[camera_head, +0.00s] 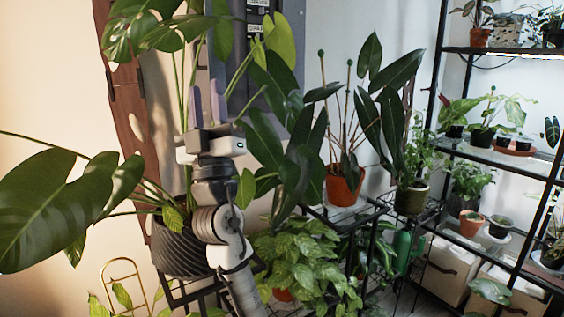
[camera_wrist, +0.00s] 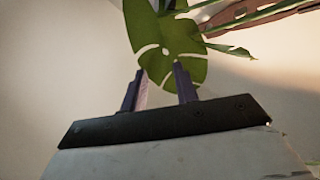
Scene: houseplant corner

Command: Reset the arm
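My arm rises from the bottom of the head view, in front of a dark ribbed pot (camera_head: 178,252). My gripper (camera_head: 205,90) points straight up among the stems and leaves of a large plant. Its two purple-grey fingers stand apart with nothing seen held between them. In the wrist view my gripper (camera_wrist: 159,70) also shows a gap between the fingers. A green split leaf (camera_wrist: 165,45) hangs beyond the fingertips there; I cannot tell whether it touches them.
Large leaves (camera_head: 55,205) spread left of my arm. A plant in an orange pot (camera_head: 343,185) stands to the right, with a leafy plant (camera_head: 300,262) below it. A black shelf rack (camera_head: 490,150) with several pots fills the right side. Pale wall (camera_head: 40,100) is behind.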

